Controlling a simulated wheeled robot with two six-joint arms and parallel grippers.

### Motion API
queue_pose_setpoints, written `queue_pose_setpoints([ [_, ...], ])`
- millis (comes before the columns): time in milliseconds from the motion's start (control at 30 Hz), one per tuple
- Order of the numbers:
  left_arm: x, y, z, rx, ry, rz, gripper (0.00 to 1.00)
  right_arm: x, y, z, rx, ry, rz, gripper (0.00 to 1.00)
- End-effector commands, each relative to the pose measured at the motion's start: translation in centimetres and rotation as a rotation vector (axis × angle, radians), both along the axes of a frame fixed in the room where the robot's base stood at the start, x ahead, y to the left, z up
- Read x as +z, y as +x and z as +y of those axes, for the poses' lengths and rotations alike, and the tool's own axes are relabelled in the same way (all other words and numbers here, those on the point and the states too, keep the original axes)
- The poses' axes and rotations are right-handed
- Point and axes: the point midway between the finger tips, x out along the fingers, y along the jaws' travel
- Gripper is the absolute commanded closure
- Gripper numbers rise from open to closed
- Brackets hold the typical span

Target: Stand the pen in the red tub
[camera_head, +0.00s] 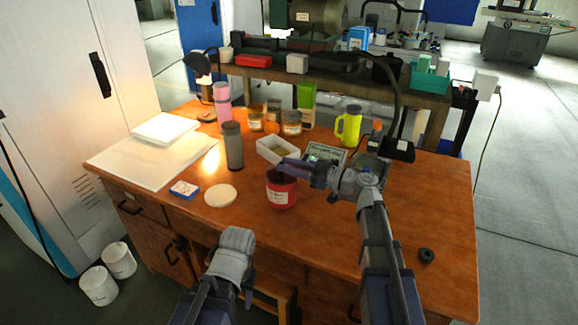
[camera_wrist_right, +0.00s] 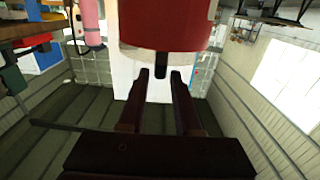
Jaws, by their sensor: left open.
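The red tub (camera_head: 281,196) with a white label stands on the wooden desk; it fills the top of the right wrist view (camera_wrist_right: 166,25), where the scene appears upside down. A short dark stub (camera_wrist_right: 160,88), apparently the pen's end, sticks out past the tub's rim there. My right gripper (camera_wrist_right: 160,75) has its fingers apart, one on each side of the stub, with narrow gaps. In the head view my right gripper (camera_head: 284,168) is over the tub and hides the pen. My left gripper (camera_head: 248,292) is low in front of the desk, empty, its fingers barely visible.
A white bin (camera_head: 277,152), a dark grey bottle (camera_head: 233,148), a pale disc (camera_head: 220,195) and a blue-and-white box (camera_head: 184,189) surround the tub. A yellow-green jug (camera_head: 348,127) and jars stand behind. A black ring (camera_head: 426,255) lies at right. The desk's right side is mostly clear.

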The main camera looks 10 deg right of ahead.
Motion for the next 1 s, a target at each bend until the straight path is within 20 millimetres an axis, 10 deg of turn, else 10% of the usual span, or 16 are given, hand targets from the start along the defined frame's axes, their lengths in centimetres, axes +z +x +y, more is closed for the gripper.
queue_pose_setpoints([
  [467, 0.0, 0.0, 0.0, 0.0, 0.0, 0.0, 0.5, 0.0, -0.3, -0.4, -0.001, 0.0, 0.0, 0.48],
  [1000, 0.0, 0.0, 0.0, 0.0, 0.0, 0.0, 0.5, 0.0, -4.2, -6.2, -0.001, 0.0, 0.0, 0.48],
])
